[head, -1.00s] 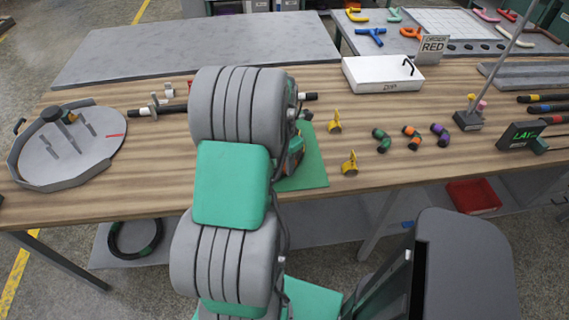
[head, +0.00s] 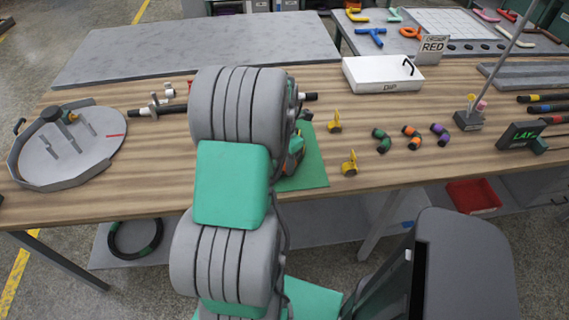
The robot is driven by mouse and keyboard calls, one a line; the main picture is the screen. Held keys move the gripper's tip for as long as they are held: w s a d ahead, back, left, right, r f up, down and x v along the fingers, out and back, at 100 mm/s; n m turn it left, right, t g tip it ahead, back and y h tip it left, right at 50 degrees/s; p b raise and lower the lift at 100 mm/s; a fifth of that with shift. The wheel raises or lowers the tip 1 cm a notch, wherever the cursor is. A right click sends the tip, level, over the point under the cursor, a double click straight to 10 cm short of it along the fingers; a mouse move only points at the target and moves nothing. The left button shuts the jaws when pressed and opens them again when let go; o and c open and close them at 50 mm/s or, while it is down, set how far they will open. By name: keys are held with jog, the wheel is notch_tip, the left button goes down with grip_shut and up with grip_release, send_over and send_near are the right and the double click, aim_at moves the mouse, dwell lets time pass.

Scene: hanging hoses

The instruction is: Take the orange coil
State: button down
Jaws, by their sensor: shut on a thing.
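A small curved orange piece with black ends (head: 412,137) lies on the wooden bench, right of centre. It is the likeliest orange coil. A similar green and black piece (head: 381,141) lies to its left and a purple and black one (head: 440,133) to its right. My arm rises through the middle of the head view and reaches over the bench, left of these pieces. My gripper is hidden behind my arm links, so its jaws and anything in them do not show.
Two yellow stands (head: 335,122) (head: 349,163) stand between the mat and the coloured pieces. A white box marked DIP (head: 383,74) sits behind. A post base (head: 468,121) stands at right.

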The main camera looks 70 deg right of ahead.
jog(key=c, duration=1.4)
grip_release()
jog(key=shift+r, duration=0.1)
jog(key=o, duration=0.5)
jog(key=shift+a, duration=0.1)
